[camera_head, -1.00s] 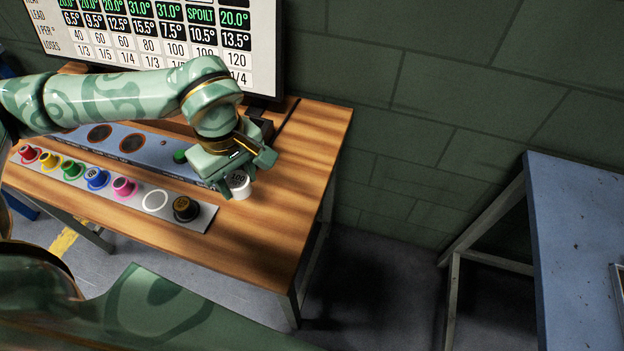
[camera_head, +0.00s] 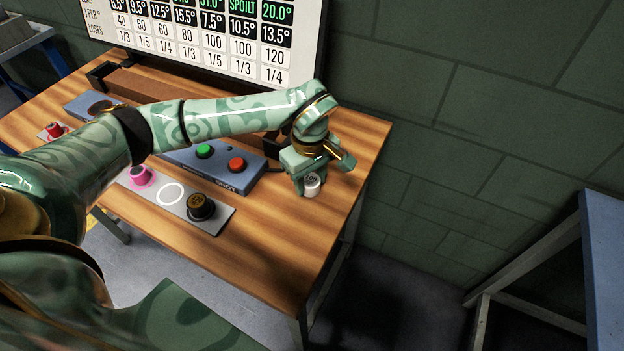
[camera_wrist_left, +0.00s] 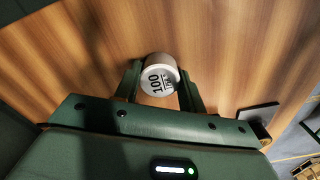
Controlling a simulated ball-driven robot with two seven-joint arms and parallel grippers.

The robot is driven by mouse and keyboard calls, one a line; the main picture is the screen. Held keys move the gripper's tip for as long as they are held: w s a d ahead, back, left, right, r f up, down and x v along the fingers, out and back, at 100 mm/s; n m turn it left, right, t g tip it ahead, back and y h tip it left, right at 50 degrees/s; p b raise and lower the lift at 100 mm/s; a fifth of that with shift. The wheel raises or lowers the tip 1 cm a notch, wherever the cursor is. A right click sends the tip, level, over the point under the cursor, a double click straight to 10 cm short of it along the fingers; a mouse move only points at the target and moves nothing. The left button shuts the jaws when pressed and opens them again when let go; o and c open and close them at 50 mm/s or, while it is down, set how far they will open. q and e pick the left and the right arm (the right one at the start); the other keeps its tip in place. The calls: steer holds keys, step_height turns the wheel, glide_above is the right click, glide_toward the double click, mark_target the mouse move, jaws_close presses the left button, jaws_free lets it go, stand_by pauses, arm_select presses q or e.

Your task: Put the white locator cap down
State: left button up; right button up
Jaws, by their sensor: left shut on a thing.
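The white locator cap (camera_head: 312,185) is a short white cylinder. In the left wrist view the cap (camera_wrist_left: 160,80) shows a grey top marked 100. My left gripper (camera_head: 310,172) is shut on it, with one finger on each side, over the right part of the wooden table (camera_head: 262,240). The cap is at or just above the wood; I cannot tell whether it touches. My right gripper is not in view.
A grey strip (camera_head: 222,222) holds a black cap (camera_head: 200,207), a pink cap (camera_head: 141,176) and an empty white ring (camera_head: 171,194). Behind it is a blue box with green (camera_head: 204,151) and red (camera_head: 236,164) buttons. A screen (camera_head: 225,40) stands behind. Bare wood surrounds the cap.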

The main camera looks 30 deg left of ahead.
mark_target(311, 180)
arm_select(q)
steer(key=shift+r, duration=0.1)
steer(key=o, duration=1)
step_height(311, 180, up, 12)
steer(key=p, duration=0.4)
